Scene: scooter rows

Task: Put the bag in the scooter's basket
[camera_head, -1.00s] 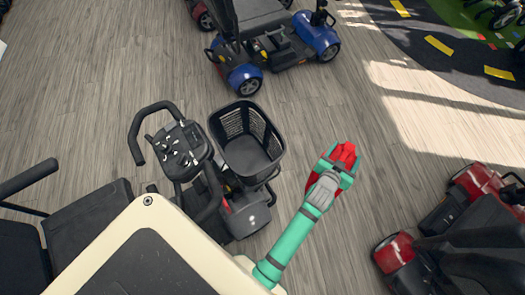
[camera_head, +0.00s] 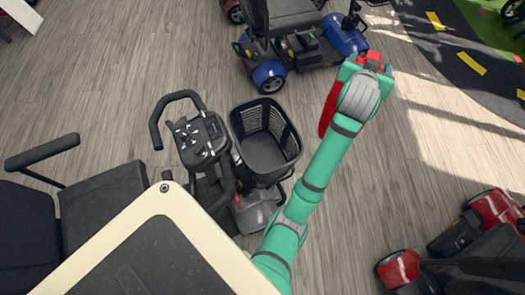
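A red bag (camera_head: 330,108) shows at the gripper, partly hidden behind my wrist. The fingers look closed around its top, though the wrist hides most of the grip.
A blue scooter (camera_head: 305,45) stands beyond the basket. A red scooter (camera_head: 470,235) is at lower right. A black seat (camera_head: 100,215) is at lower left. Wooden floor (camera_head: 90,70) is clear at upper left.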

